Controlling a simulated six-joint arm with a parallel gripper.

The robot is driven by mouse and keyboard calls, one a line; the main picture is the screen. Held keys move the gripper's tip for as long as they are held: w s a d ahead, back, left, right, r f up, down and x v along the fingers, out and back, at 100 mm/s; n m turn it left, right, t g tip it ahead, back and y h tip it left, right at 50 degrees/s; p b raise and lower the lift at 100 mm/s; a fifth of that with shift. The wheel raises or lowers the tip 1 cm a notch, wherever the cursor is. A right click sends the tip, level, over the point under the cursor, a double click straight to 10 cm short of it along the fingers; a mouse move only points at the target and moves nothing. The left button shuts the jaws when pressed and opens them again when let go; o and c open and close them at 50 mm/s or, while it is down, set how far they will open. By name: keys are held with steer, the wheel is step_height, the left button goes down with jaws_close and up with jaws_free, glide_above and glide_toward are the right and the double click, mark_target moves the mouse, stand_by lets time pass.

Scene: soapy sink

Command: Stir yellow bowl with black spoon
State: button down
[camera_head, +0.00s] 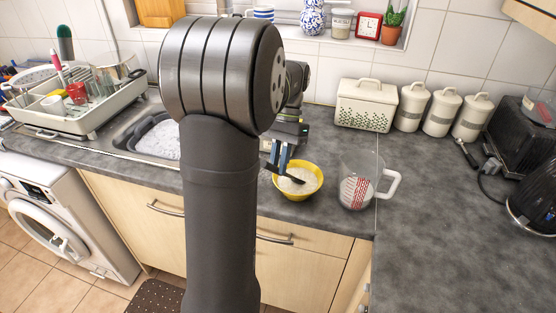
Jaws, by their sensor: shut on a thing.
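The yellow bowl (319,188) stands upright on the grey worktop near its front edge, with pale, whitish contents. My gripper (281,168) is above the left side of the bowl, pointing down. It is shut on the black spoon (295,179). The spoon slants down to the right into the bowl, with its lower end at or in the contents. My arm covers much of the middle of the view and hides part of the worktop left of the bowl.
A clear measuring jug (356,183) stands close to the right of the bowl. The soapy sink (160,139) and a loaded dish rack (75,110) are at left. A white bread box (364,106) and canisters (442,116) line the back wall.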

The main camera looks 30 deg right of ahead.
steer(key=shift+f, duration=0.7)
stand_by(0.6)
steer(key=shift+r, duration=0.15)
stand_by(0.3)
steer(key=shift+a, duration=0.1)
